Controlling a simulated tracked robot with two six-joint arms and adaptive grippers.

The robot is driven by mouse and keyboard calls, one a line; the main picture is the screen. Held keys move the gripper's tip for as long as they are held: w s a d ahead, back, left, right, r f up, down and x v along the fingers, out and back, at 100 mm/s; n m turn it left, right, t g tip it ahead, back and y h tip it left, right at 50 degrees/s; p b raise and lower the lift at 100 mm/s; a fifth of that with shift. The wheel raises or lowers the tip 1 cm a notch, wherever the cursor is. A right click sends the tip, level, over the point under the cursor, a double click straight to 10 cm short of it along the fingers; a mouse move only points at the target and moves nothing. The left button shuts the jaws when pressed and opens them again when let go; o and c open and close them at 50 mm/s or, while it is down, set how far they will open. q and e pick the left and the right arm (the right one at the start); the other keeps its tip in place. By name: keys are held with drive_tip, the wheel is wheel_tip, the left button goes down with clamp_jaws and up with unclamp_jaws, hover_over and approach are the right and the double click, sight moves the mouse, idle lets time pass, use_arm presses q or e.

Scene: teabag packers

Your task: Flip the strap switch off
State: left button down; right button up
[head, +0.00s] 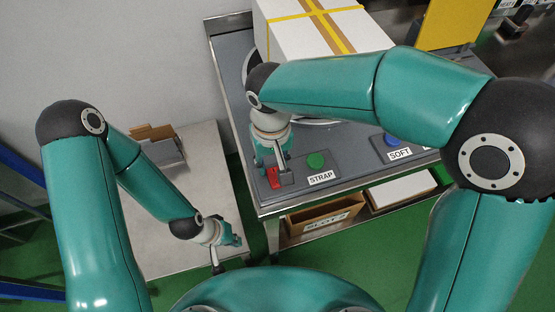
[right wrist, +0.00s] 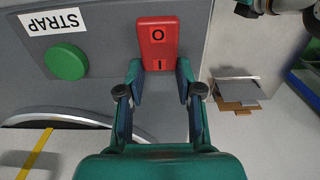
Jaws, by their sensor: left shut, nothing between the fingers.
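The red strap switch (head: 274,177) sits on the grey panel beside the green button and STRAP label (head: 321,177). In the right wrist view the switch (right wrist: 158,42) has an O at the top and an I lower down. I cannot tell which half is pressed in. My right gripper (right wrist: 159,72) is open and empty, its fingertips on either side of the switch's lower end. Whether they touch it is unclear. In the head view my right gripper (head: 273,162) hangs just over the switch. My left gripper (head: 236,241) is shut and empty, low by the side table.
The green button (head: 316,160) is right of the switch, and a blue button (head: 391,140) with a SOFT label is farther right. A taped white box (head: 315,30) stands behind. Cardboard pieces (head: 158,145) lie on the side table (head: 165,235), whose front is mostly clear.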

clamp_jaws()
use_arm(q)
wheel_tip(320, 180, down, 11)
drive_tip(key=b, duration=1.1)
use_arm(e)
drive_tip(key=t, duration=0.2)
drive_tip(key=s+t+y, duration=0.1)
drive_tip(key=t, duration=0.1)
drive_tip(key=shift+d+r, duration=0.1)
drive_tip(key=shift+d, duration=0.1)
use_arm(q)
drive_tip(key=shift+f, duration=0.2)
use_arm(e)
drive_tip(key=shift+s+r, duration=0.1)
drive_tip(key=shift+r, duration=0.15)
drive_tip(key=o, duration=0.8)
unclamp_jaws()
drive_tip(key=shift+d, duration=0.1)
